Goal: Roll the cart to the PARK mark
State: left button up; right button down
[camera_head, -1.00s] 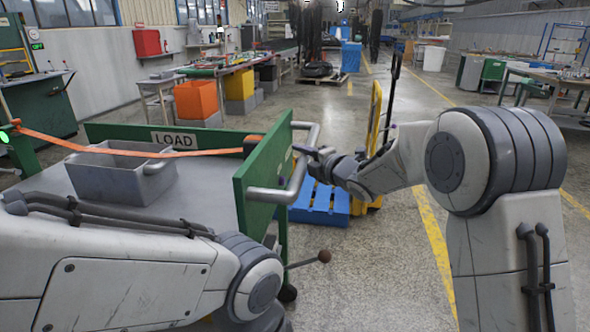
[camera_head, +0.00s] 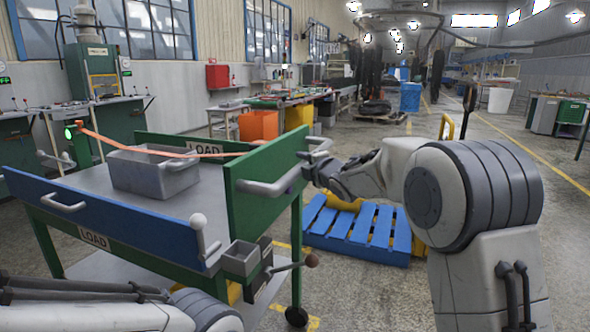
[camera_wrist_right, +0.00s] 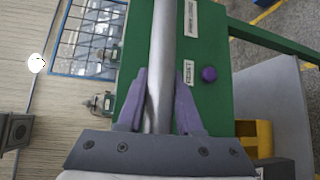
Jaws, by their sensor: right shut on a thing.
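The cart has green end panels (camera_head: 262,190), a blue side panel (camera_head: 130,222) and LOAD labels. A grey bin (camera_head: 140,173) sits on its grey top. My right gripper (camera_head: 312,172) is at the grey bar handle on the cart's right end. In the right wrist view, its purple fingers (camera_wrist_right: 160,105) lie on both sides of the grey handle bar (camera_wrist_right: 162,35), shut on it. My left arm crosses the bottom left of the head view; its gripper is out of frame. I see no readable PARK mark.
A blue pallet (camera_head: 360,232) lies on the floor just right of the cart. An orange strap (camera_head: 150,152) runs from a post with a green light (camera_head: 70,132) across the cart. Workbenches stand behind. Yellow lines (camera_head: 555,168) mark the open aisle at right.

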jog(key=shift+w+a+r, duration=0.1)
jog(key=shift+a+r, duration=0.1)
jog(key=shift+r, duration=0.3)
jog(key=c, duration=0.6)
grip_release()
jog(key=shift+f, duration=0.2)
jog(key=v, duration=1)
jog(key=shift+d, duration=0.15)
